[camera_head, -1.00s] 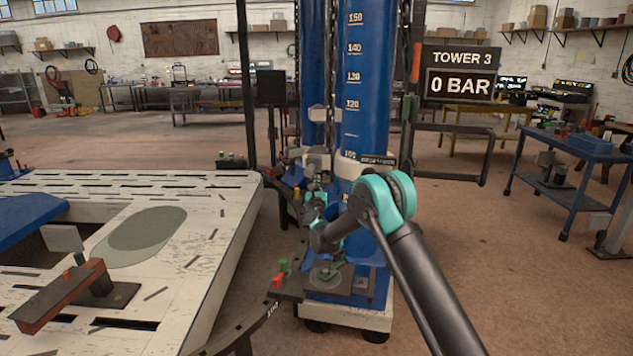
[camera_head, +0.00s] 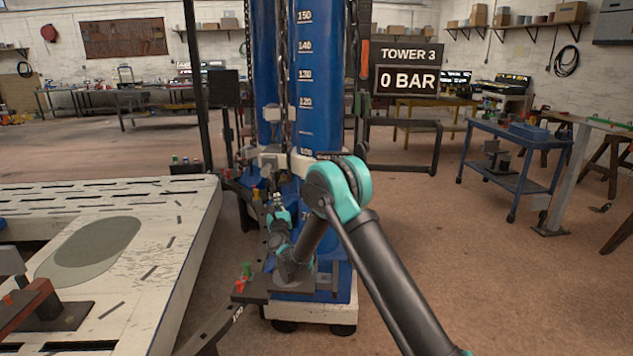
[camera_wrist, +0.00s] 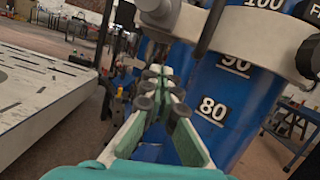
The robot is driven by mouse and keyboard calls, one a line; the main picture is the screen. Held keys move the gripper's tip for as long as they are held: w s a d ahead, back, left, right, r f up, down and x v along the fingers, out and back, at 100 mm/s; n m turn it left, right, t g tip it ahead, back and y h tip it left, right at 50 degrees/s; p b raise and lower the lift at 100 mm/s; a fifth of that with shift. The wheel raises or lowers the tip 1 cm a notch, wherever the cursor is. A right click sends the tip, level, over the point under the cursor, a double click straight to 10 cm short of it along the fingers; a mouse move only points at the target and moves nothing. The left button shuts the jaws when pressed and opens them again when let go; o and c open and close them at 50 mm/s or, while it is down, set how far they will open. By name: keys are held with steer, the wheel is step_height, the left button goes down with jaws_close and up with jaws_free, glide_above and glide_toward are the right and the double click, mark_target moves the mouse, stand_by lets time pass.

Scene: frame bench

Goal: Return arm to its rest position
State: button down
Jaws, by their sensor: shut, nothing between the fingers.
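My arm (camera_head: 385,275) rises from the lower right to a teal elbow, then bends down and back up in front of the blue tower. My gripper (camera_wrist: 155,80) shows in the wrist view with its teal fingers converging, shut and empty. It points past the left side of the blue tower (camera_wrist: 215,105), near the 80 and 90 marks. In the head view my gripper (camera_head: 276,200) is small and partly lost against the tower base.
A pale slotted frame bench (camera_head: 160,245) stands on the left. The tower (camera_head: 320,80) has a chain and a sign (camera_head: 408,70) reading "TOWER 3, 0 BAR". A blue cart (camera_head: 515,150) stands at right. Floor (camera_head: 480,270) at right is clear.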

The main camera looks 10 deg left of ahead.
steer(key=s+d+r+n+g+y, duration=0.2)
steer(key=d+r+n+g, duration=0.2)
steer(key=d+r+n, duration=0.6)
steer(key=s+d+f+n+g, duration=0.3)
steer(key=s+d+n, duration=0.55)
steer(key=d, duration=0.35)
steer(key=s+d+f+n+g+h, duration=0.2)
steer(key=s+d+f+n, duration=0.2)
steer(key=s+d, duration=0.5)
steer(key=s+d+f+n+g+h, duration=0.3)
steer(key=s+d, duration=0.7)
steer(key=s, duration=0.5)
steer(key=s+d+f+n+g+h, duration=0.3)
steer(key=s+d+f+n, duration=0.2)
steer(key=s+d+f, duration=0.2)
steer(key=s+d, duration=0.2)
steer(key=s, duration=0.2)
steer(key=shift+s+d, duration=0.4)
steer(key=shift+n, duration=0.25)
